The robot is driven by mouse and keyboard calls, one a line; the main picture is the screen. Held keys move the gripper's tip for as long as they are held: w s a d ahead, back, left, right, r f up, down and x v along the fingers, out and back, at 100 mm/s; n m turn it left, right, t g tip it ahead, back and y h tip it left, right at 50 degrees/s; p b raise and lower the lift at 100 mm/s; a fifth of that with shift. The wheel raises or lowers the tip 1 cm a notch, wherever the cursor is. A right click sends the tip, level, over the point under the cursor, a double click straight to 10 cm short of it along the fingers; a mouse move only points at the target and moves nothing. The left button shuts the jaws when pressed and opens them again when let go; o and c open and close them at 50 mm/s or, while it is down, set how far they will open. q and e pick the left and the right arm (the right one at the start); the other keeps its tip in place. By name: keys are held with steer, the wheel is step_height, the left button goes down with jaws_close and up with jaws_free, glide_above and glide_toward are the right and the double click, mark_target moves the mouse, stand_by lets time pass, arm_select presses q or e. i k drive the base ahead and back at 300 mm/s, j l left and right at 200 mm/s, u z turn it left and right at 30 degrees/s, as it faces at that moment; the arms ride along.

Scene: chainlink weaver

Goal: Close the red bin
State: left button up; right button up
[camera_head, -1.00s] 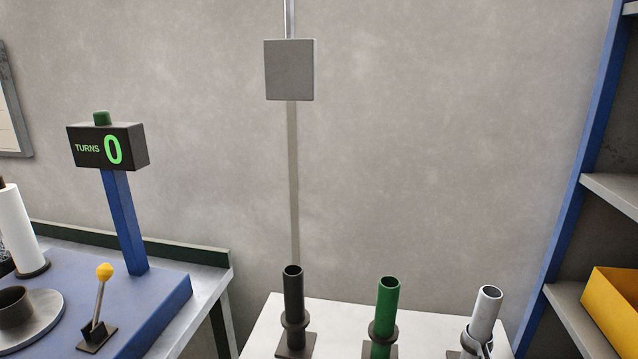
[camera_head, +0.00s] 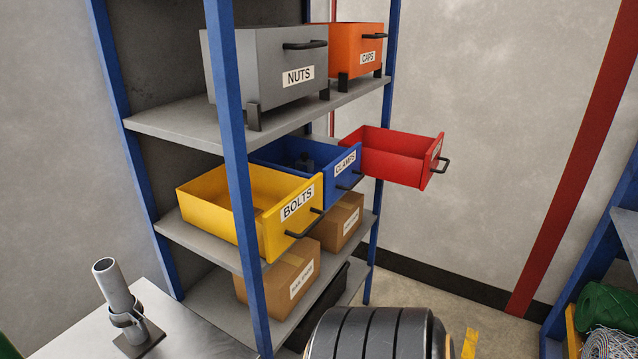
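The red bin (camera_head: 389,161) is pulled out from the middle level of the blue-framed shelf, at its right end. Its inside shows and looks empty. A dark handle (camera_head: 441,165) sits on its front, beside a label too oblique to read. A large dark ribbed rounded part (camera_head: 372,335) at the bottom edge looks like part of my own arm. Neither gripper's fingers show.
Beside the red bin, the blue CLAMPS bin (camera_head: 318,182) and yellow BOLTS bin (camera_head: 236,199) also stick out. Grey NUTS (camera_head: 262,72) and orange CAPS (camera_head: 355,45) bins stand above. Cardboard boxes (camera_head: 285,284) lie below. A table with a metal tube (camera_head: 113,285) is at lower left.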

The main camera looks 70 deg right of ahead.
mark_target(411, 161)
steer(key=z, duration=3.05)
